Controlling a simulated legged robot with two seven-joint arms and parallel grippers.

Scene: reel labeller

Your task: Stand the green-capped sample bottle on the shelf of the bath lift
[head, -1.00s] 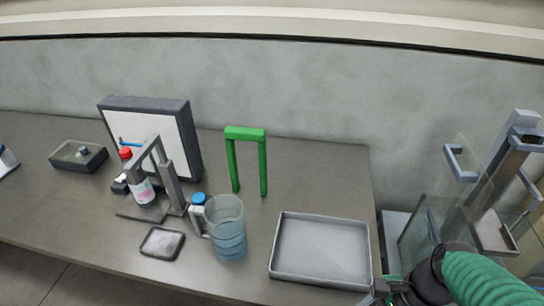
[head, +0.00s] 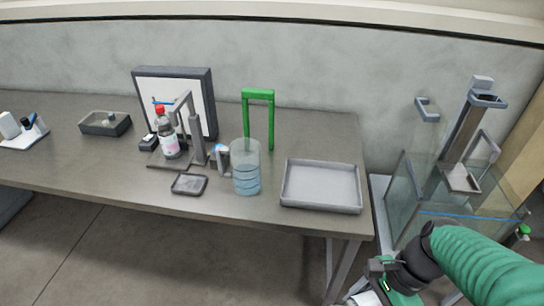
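The bath lift (head: 468,130) stands at the right, a grey column over a glass-walled bath (head: 405,200). Its small pale shelf (head: 461,179) hangs at the column's lower end, above the bath, and looks empty. A small bottle with a green cap (head: 524,230) shows at the far right edge, beside the bath; its lower part is hard to make out. My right gripper (head: 372,284) is low in front of the table's right end, left of the bath and apart from it. Its fingers are too unclear to tell open from shut. My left gripper is out of view.
On the table are a grey tray (head: 320,204), a green arch (head: 258,93), a water jug (head: 246,180), a red-capped bottle (head: 169,145) at a stand, a white panel (head: 190,92) and a small dark dish (head: 189,184). Floor is open in front.

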